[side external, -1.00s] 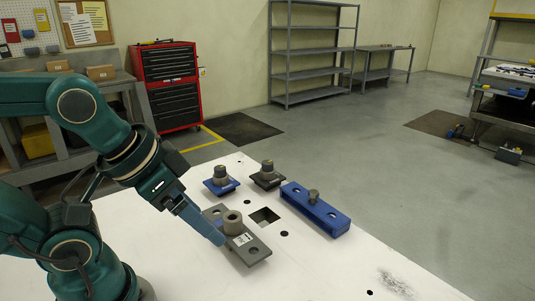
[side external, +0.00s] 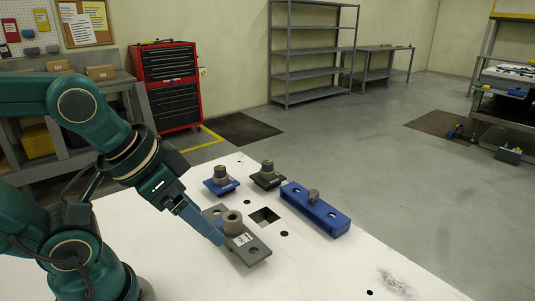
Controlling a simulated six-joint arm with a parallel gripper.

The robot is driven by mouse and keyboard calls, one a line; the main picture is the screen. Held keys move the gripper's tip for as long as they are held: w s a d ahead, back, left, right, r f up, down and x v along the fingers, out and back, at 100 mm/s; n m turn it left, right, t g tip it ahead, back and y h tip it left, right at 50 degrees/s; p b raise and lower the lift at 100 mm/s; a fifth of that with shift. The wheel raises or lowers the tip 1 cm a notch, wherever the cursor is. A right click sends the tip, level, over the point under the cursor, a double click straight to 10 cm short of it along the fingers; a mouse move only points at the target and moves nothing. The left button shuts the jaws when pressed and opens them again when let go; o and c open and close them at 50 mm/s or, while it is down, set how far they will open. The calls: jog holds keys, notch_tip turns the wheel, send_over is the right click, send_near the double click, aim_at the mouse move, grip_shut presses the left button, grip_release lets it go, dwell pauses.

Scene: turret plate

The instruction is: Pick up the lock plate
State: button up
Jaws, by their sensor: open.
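My gripper (side external: 217,237) points down at the left edge of a long grey plate (side external: 256,252) on the white table. The jaws are open, seen edge-on, and I cannot tell whether they touch the plate. The grey plate has a round hollow boss, a hole at each end and a white label. Behind it stand a small blue plate with a grey knob (side external: 220,185) and a small black plate with a grey knob (side external: 267,179). A long blue bar with a small knob (side external: 316,211) lies to the right. No label legible here tells which one is the lock plate.
The white table (side external: 330,272) has a square opening (side external: 264,216) between the grey plate and the blue bar, and several small round holes. A red tool cabinet (side external: 167,85) and grey shelves stand far behind.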

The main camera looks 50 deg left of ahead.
jog(key=shift+o, duration=0.6)
jog(key=w+a+r+n+t+y, duration=0.1)
jog(key=w+a+r, duration=0.1)
jog(key=w+r, duration=0.45)
jog(key=w+a+r+n+t, duration=0.1)
jog(key=w+a+r, duration=0.15)
jog(key=w, duration=0.65)
jog(key=n+g+y, duration=0.1)
jog(key=n+g, duration=0.2)
send_over(265, 164)
jog(key=d, duration=0.3)
notch_tip(265, 164, down, 13)
jog(key=shift+n+g, duration=0.3)
jog(key=f, duration=0.1)
jog(key=a+f, duration=0.1)
jog(key=s+a+f, duration=0.1)
jog(key=f, duration=0.1)
jog(key=shift+a+f, duration=0.1)
jog(key=shift+x, duration=2.3)
